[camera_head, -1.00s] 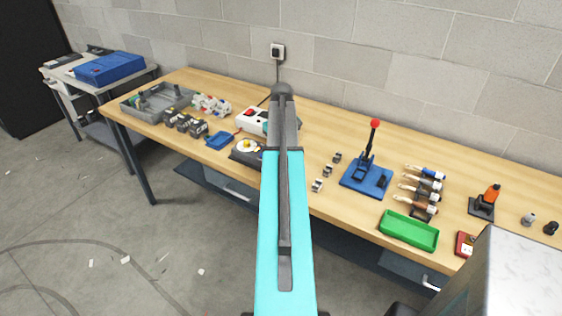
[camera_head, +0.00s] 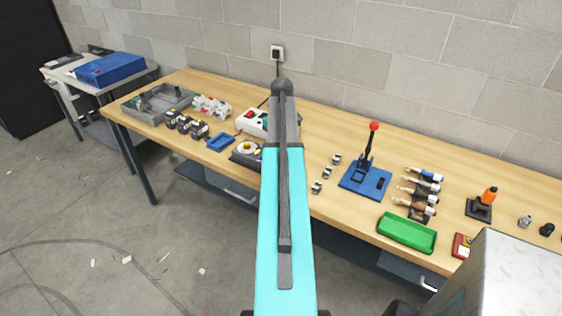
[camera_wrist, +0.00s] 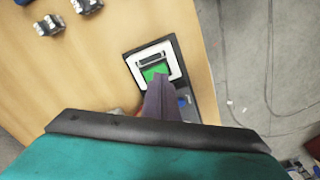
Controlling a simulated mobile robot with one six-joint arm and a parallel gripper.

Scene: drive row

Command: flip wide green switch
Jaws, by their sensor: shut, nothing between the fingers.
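The wide green switch (camera_wrist: 155,72) shows in the wrist view, set in a white frame on a dark panel (camera_wrist: 205,98). My gripper (camera_wrist: 161,82) is shut and empty, with its fingertips at the lower edge of the green switch in the picture. I cannot tell whether they touch it. The fingers cover part of the frame and panel. In the head view my arm hides my gripper and the green switch.
The wooden bench (camera_head: 320,120) runs along a block wall. A blue lever press (camera_head: 366,178), a green tray (camera_head: 407,232) and several tools stand to the right. A grey bin (camera_head: 158,103) and a white box (camera_head: 252,121) stand to the left.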

